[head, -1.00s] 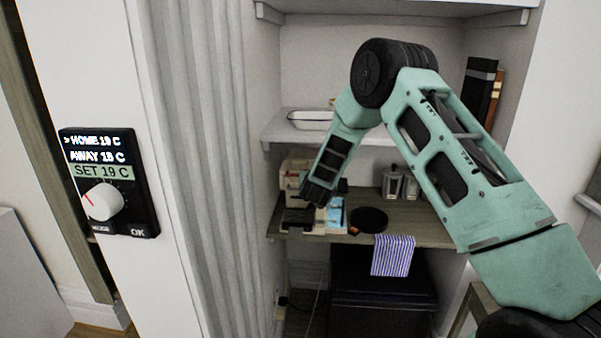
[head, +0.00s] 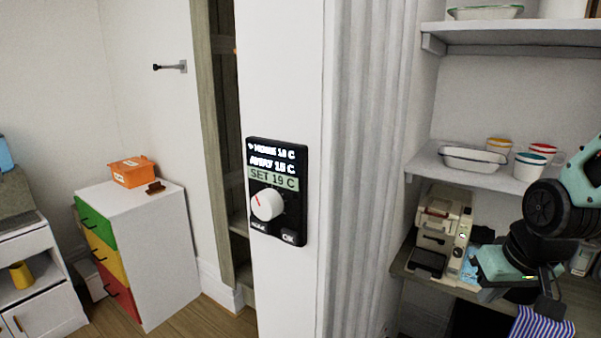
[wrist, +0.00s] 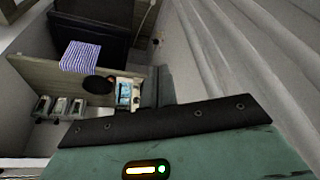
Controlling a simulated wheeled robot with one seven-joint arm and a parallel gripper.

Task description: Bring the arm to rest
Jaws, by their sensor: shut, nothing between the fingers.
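My arm shows at the right edge of the head view, bent, with its black joint in front of the alcove shelves. My gripper (head: 548,308) hangs low there, near the counter and the striped cloth; its fingers are small and partly hard to make out. It is shut and empty. In the wrist view my green gripper housing with a lit strip fills the bottom, and the counter lies beyond it. I cannot tell the exact gap between my gripper and the counter.
A wall thermostat (head: 277,192) reads SET 19 C. Beside my arm are a shelf (head: 425,165) with an enamel dish (head: 473,158) and cups, a beige machine (head: 440,222), and a striped cloth (head: 541,324). A drawer unit (head: 150,230) stands left. Some floor is clear between.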

